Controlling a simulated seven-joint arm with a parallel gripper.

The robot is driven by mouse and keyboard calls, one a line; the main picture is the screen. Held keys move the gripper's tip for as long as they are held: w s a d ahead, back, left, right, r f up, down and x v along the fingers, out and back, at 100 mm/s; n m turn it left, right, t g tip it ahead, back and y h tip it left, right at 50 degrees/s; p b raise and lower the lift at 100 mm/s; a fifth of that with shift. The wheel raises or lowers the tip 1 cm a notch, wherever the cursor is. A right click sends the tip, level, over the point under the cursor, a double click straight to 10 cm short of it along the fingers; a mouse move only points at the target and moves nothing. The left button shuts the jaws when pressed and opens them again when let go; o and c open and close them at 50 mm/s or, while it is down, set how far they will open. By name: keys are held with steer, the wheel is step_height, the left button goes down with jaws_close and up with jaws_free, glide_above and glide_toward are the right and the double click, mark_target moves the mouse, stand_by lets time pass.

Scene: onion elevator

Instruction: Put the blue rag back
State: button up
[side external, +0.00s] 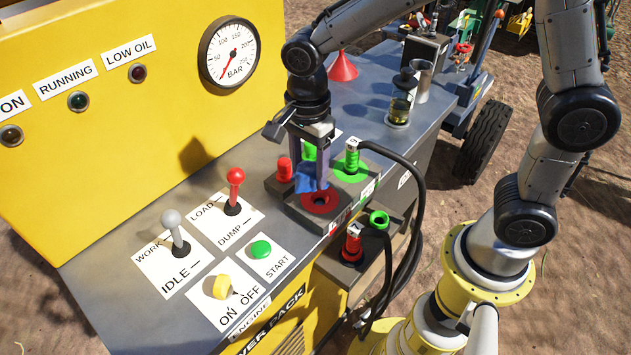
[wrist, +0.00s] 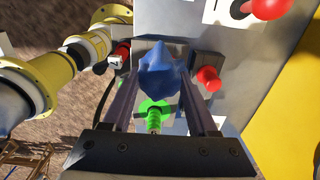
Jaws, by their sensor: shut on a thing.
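The blue rag (side external: 308,177) is pinched between the fingers of my gripper (side external: 312,186). In the wrist view the rag (wrist: 158,78) bulges as a crumpled lump between the two dark fingers. The rag is just above a dark block with a red-ringed socket (side external: 320,203). I cannot tell whether rag or fingertips touch the block. The fingers partly hide the rag in the side view.
A green plug (side external: 352,157) with a black cable stands close on the right, and a red cap (side external: 284,169) on the left. A lower box holds a red plug (side external: 353,243) and green ring (side external: 379,218). Levers (side external: 235,190) stand on the panel; a red funnel (side external: 342,67) is behind.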

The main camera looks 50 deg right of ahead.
steer(key=shift+s+f+n, duration=0.15)
steer(key=shift+s+n, duration=0.1)
steer(key=shift+n, duration=0.45)
steer(key=s+d+r+m, duration=0.1)
steer(key=s+d, duration=0.5)
steer(key=d, duration=0.4)
steer(key=s+d+r, duration=0.1)
steer(key=s+d, duration=0.6)
steer(key=d, duration=0.3)
glide_above(376, 155)
step_height(376, 155, down, 9)
steer(key=shift+s+a+f, duration=0.1)
steer(key=shift+s+f, duration=0.05)
steer(key=shift+f, duration=1.7)
steer(key=shift+f, duration=0.1)
